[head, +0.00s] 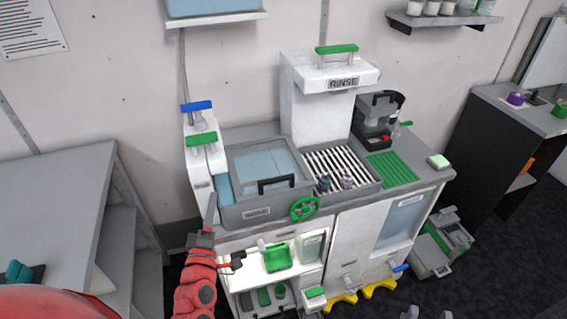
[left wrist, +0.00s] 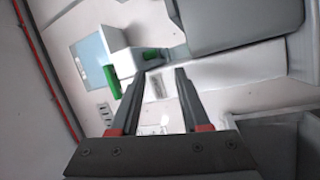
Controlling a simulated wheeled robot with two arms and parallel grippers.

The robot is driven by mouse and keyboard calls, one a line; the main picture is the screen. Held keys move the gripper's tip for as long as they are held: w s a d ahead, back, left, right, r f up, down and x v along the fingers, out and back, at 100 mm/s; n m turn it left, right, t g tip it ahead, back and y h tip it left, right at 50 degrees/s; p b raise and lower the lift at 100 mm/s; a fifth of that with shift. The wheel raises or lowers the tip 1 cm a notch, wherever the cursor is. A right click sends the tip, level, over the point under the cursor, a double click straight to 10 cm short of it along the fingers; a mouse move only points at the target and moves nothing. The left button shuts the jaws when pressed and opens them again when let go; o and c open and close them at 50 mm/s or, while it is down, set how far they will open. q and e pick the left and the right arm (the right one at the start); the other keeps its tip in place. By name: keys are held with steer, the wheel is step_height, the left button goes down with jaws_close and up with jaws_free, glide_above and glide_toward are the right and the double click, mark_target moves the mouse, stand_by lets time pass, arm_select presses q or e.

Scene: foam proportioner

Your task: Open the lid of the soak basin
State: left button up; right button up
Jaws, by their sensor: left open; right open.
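The soak basin (head: 240,217) is a grey tub at the left end of the grey-topped counter, with a small label on its front. Its lid (head: 262,165), a grey frame around a pale blue see-through pane, lies down over it. A black bar handle (head: 276,184) is at the lid's front edge. My left gripper (head: 209,203) is upright just left of the basin's front corner, apart from the handle. In the left wrist view its fingers (left wrist: 158,85) are open with nothing between them. Two grey tips at the bottom edge look like my right gripper (head: 427,314), open and empty.
A white dispenser with green (head: 202,138) and blue (head: 196,106) handles stands left of the basin. A green valve wheel (head: 304,208) is at its front right corner. The slatted rinse tray (head: 342,165) holds two small dark items. A grey cabinet (head: 60,190) stands left.

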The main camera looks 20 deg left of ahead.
arm_select(q)
steer(key=s+d+r+m+g+h, duration=0.1)
steer(key=d+m+g+h, duration=0.1)
steer(key=d+h, duration=0.7)
steer(key=b, duration=0.5)
glide_toward(278, 178)
steer(key=f, duration=0.1)
steer(key=p+x, duration=0.1)
steer(key=x, duration=0.5)
steer(key=p+x, duration=0.1)
steer(key=x, duration=0.4)
steer(key=shift+w+a+r, duration=0.1)
steer(key=shift+w+r, duration=0.15)
steer(key=shift+w, duration=0.7)
steer(key=shift+f, duration=0.1)
jaws_close()
